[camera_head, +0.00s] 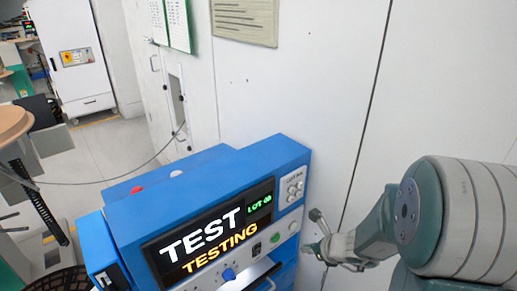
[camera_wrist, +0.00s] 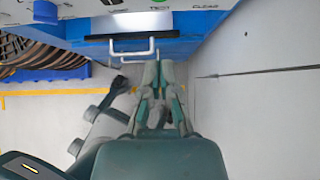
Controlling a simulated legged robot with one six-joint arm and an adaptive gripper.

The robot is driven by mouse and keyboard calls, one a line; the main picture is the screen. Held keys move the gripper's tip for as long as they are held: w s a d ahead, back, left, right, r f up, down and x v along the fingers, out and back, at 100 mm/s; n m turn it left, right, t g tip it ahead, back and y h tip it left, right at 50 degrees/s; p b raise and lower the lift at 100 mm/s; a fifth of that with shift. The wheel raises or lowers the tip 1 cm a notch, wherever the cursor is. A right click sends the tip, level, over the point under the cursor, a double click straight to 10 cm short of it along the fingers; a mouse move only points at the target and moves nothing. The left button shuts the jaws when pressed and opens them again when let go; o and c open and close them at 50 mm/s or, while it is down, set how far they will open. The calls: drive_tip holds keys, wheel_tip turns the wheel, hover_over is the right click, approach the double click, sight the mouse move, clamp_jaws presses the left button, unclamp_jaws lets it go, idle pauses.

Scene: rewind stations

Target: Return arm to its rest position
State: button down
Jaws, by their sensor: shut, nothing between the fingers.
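My gripper (camera_head: 332,246) is in front of the right side of the blue test machine (camera_head: 210,185) in the head view. In the wrist view, my gripper (camera_wrist: 161,72) has its fingers together and empty, pointing towards the machine's blue front edge. A pale bar handle (camera_wrist: 132,50) on the machine is just left of the fingertips. I cannot tell whether they touch. My arm comes in from the right in the head view. The machine's screen (camera_head: 212,240) reads "TEST TESTING" and "LOT 08".
A white wall of panels (camera_head: 300,80) stands close behind the machine and my arm. A coiled spring-like cable (camera_head: 40,203) and a brown round part (camera_head: 14,124) are at the left. A white cabinet (camera_head: 72,50) stands far back on open grey floor.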

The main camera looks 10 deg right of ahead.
drive_tip(key=s+a+r+n+g, duration=0.3)
drive_tip(key=s+a+r+n, duration=0.5)
drive_tip(key=r+n, duration=0.6)
drive_tip(key=s+d+r+n+h, duration=0.2)
drive_tip(key=s+r+n+h, duration=0.2)
drive_tip(key=s+n, duration=0.6)
drive_tip(key=r+n, duration=0.1)
drive_tip(key=n, duration=0.4)
drive_tip(key=shift+s+n+t+h, duration=0.2)
drive_tip(key=shift+n+t+h, duration=0.1)
drive_tip(key=shift+n+t, duration=0.1)
idle(1.6)
